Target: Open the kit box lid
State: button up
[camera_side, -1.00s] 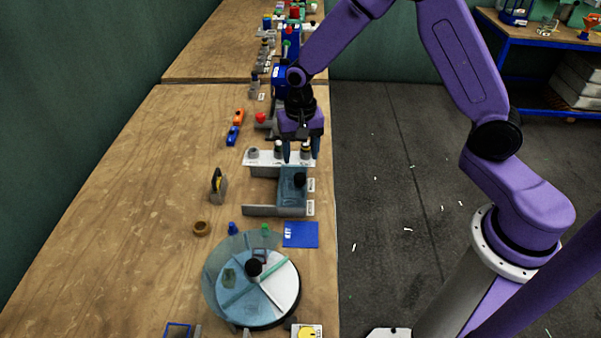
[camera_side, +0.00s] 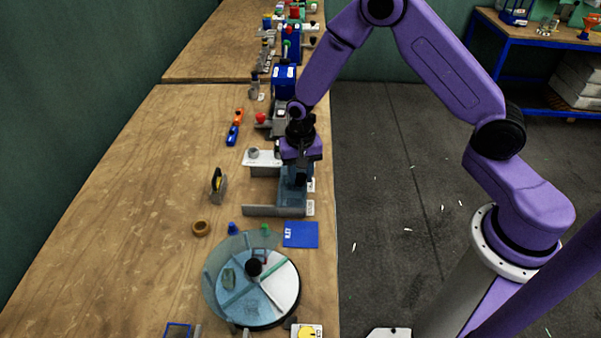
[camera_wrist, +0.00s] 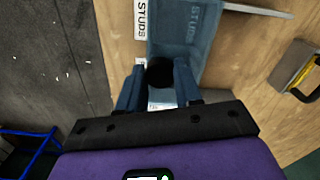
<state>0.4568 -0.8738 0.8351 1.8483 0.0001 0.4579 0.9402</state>
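The only lidded-looking box near my gripper is a blue-grey open-ended tray (camera_side: 290,200), marked STUDS in the wrist view (camera_wrist: 205,25), with a black knob (camera_wrist: 160,72). My gripper (camera_side: 299,181) is low over the tray, pointing down. In the wrist view its two fingers (camera_wrist: 159,80) stand apart on either side of the knob. They look open; whether they touch it is hard to see. No raised lid shows.
A round divided carousel (camera_side: 290,283) with a black centre knob stands at the front. A yellow-and-black tool in a stand (camera_side: 218,184), a brown ring (camera_side: 201,228) and a white rack (camera_side: 256,158) are near. The table's left side is clear.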

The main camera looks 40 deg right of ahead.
grip_shut()
jog(key=w+a, duration=0.5)
jog(key=shift+w+a, duration=0.35)
jog(key=shift+w, duration=0.05)
jog(key=o, duration=0.7)
grip_release()
notch_tip(320, 180, up, 18)
jog(key=shift+f, duration=0.25)
jog(key=shift+s, duration=0.15)
